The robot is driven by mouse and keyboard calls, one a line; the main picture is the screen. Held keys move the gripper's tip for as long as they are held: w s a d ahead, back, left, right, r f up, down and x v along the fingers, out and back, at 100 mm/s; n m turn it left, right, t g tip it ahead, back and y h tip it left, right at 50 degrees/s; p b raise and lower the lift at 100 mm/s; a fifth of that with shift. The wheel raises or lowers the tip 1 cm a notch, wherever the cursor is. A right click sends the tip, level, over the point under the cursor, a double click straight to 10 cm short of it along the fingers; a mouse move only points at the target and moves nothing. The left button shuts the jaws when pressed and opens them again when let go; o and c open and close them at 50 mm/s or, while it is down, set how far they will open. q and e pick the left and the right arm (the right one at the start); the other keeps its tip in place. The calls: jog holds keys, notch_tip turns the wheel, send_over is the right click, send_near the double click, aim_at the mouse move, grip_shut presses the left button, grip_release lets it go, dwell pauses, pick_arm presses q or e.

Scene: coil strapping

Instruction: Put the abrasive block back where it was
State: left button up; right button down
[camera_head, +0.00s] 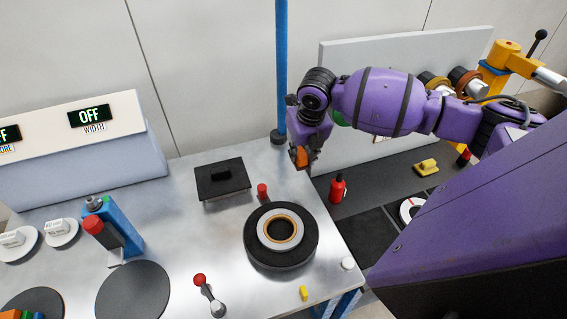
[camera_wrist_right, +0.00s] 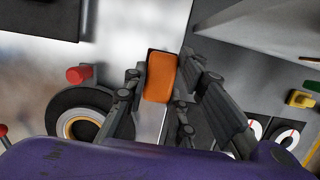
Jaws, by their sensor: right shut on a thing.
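The abrasive block appears to be the orange block (camera_head: 300,156), which also shows in the right wrist view (camera_wrist_right: 160,77). My right gripper (camera_head: 297,148) is shut on it, with a finger on each side in the right wrist view (camera_wrist_right: 160,84). The block is held above the back right edge of the metal table (camera_head: 180,226), apart from the black-based turntable with a pale ring (camera_head: 257,252). Its original place cannot be told from these frames. My left gripper is not in view.
A blue post (camera_head: 281,70) stands close left of my right gripper. A black lidded plate (camera_head: 222,180) and a red knob (camera_head: 262,191) are nearby. Right of the table, a dark lower surface holds a red bottle (camera_head: 337,188) and a yellow block (camera_head: 426,167).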

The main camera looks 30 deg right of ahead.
jog(key=w+f, duration=0.4)
jog(key=w, duration=0.1)
jog(key=w+f, duration=0.2)
jog(key=f, duration=0.1)
jog(key=shift+w+a+b, duration=0.2)
jog(key=shift+a+b, duration=0.05)
jog(key=shift+b, duration=0.05)
jog(key=shift+f, duration=1.65)
jog(key=c, duration=1.5)
grip_release()
jog(key=shift+o, duration=0.2)
jog(key=shift+r, duration=0.3)
jog(key=v, duration=1.1)
jog(key=shift+r+p, duration=0.3)
jog(key=shift+r, duration=0.05)
jog(key=shift+s+f, duration=0.1)
jog(key=shift+s, duration=0.1)
